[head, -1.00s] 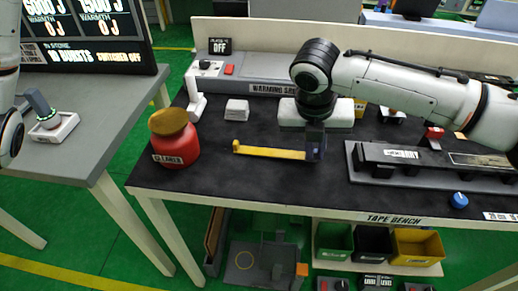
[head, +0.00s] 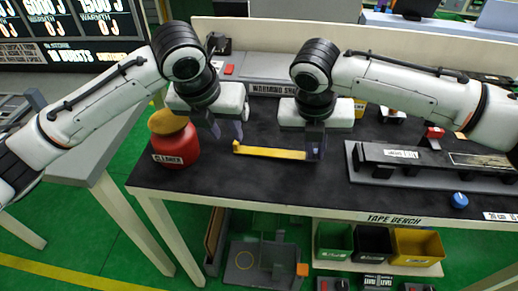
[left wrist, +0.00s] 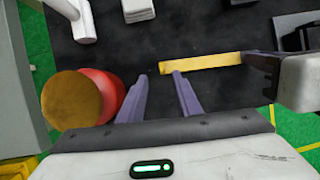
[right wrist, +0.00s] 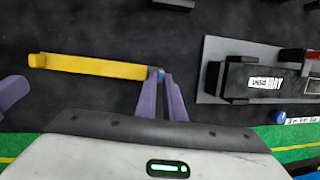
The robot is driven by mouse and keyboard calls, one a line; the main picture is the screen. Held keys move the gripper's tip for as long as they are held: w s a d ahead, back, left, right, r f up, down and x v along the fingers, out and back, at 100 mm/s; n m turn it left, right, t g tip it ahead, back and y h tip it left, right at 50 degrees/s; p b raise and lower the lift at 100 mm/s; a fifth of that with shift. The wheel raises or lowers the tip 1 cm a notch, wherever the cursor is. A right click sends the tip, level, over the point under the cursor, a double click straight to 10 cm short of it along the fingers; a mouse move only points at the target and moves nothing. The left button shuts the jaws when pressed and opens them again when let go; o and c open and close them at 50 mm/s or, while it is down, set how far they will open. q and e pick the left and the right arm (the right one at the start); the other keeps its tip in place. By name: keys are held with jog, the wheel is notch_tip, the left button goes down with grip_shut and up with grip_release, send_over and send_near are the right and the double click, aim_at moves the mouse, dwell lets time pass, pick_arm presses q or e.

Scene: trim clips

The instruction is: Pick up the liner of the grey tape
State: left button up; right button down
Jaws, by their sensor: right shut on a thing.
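A yellow strip (head: 270,152) with a small raised tab at its left end lies on the dark bench; I take it for the liner, and no grey tape clearly shows. In the left wrist view the tab (left wrist: 163,67) is just ahead of the gap between my left fingertips. My left gripper (head: 228,138) is open and empty, above and left of the tab. My right gripper (head: 315,159) is shut on the strip's right end, where a small bluish bit shows between the fingertips in the right wrist view (right wrist: 161,73). The fingers hide that end.
A red cleaner jar (head: 175,146) with a brown lid stands close to my left gripper. A black bar on a grey base (head: 356,176) lies to the right, with a blue knob (head: 459,200) by it. The bench in front of the strip is clear.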

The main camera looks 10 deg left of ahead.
aim_at(235, 143)
pick_arm(q)
jog(key=x, duration=0.5)
jog(key=shift+w+d+f, duration=0.1)
jog(key=shift+d+f, duration=0.05)
jog(key=shift+d, duration=0.05)
grip_shut()
